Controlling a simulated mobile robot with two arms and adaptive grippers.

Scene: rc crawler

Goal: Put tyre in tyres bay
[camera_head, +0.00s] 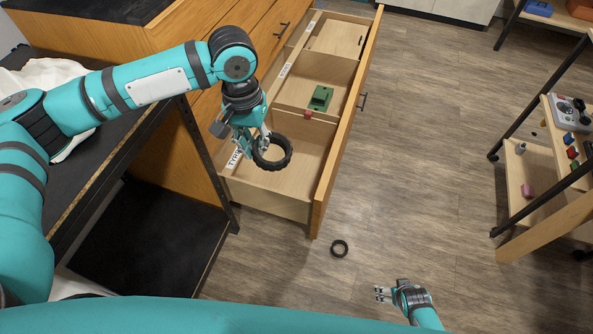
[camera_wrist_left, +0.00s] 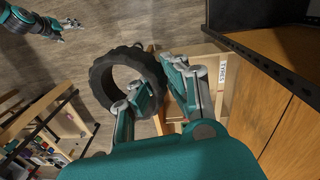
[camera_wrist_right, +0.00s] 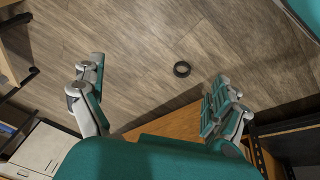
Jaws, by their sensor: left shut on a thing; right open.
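My left gripper (camera_head: 254,137) is shut on a black knobbly tyre (camera_head: 284,162). It holds the tyre by one side of its ring, over the near compartment of the open drawer. In the left wrist view the tyre (camera_wrist_left: 96,72) sits between the fingers. The tyres bay (camera_head: 305,195) is this near compartment, with a label reading TYRES (camera_wrist_left: 223,72) on its side. The tyre hides part of the bay floor. My right gripper (camera_head: 388,294) is open and empty, low at the front right.
A green block (camera_head: 320,97) lies in the middle compartment, with a small red piece (camera_head: 308,114) at the divider. A shelf cart (camera_head: 525,185) with small parts stands at the right. The wooden floor between is mostly clear.

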